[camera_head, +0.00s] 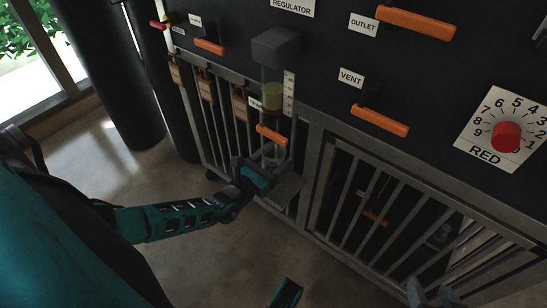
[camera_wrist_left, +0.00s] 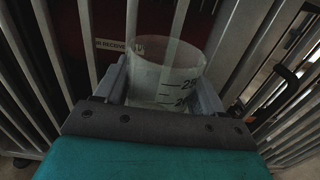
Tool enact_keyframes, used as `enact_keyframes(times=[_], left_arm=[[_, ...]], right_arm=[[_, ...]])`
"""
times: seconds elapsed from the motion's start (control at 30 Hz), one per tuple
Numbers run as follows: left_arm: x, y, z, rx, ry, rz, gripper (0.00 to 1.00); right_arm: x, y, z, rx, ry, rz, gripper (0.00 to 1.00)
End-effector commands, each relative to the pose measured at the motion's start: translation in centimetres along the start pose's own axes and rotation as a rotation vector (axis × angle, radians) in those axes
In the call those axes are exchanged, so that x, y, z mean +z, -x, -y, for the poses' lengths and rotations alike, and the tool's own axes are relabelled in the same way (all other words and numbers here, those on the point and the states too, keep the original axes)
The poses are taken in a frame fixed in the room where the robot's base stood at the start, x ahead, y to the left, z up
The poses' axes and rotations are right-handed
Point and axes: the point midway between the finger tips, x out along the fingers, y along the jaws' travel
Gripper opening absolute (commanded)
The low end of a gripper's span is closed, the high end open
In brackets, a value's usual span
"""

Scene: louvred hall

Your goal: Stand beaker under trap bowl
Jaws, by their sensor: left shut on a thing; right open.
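The trap bowl (camera_head: 272,96) is a clear cylinder with yellowish liquid, hanging under a dark grey block on the panel. An orange drain handle (camera_head: 271,135) sits just below it. My left gripper (camera_head: 263,170) is shut on a clear beaker (camera_head: 274,152), which is upright below the bowl and the handle. The left wrist view shows the beaker (camera_wrist_left: 165,78) between the fingers, with graduation marks facing me. A grey ledge (camera_head: 287,190) lies below the beaker; I cannot tell whether they touch. My right gripper (camera_head: 432,290) is open and empty at the bottom right.
Barred cage doors (camera_head: 385,205) line the lower cabinet close behind the beaker. Orange handles labelled OUTLET (camera_head: 415,22) and VENT (camera_head: 380,120) stick out of the black panel. A red dial (camera_head: 506,137) is at the right. The floor (camera_head: 195,260) in front is clear.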

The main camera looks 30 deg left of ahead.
Motion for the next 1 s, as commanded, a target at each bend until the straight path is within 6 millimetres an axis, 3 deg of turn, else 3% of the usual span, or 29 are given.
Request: enact_keyframes(times=[0.73, 0.77, 1.0], left_arm=[[-0.51, 0.01, -0.02, 0.000, 0.000, 0.000, 0.39], [-0.52, 0.01, -0.02, 0.000, 0.000, -0.001, 0.71], [-0.51, 0.02, -0.01, 0.000, 0.000, 0.000, 0.94]], right_arm=[[0.41, 0.13, -0.01, 0.001, -0.003, 0.008, 0.55], [0.41, 0.13, -0.01, 0.002, -0.003, 0.008, 0.55], [0.40, 0.12, -0.04, 0.002, -0.003, 0.008, 0.55]])
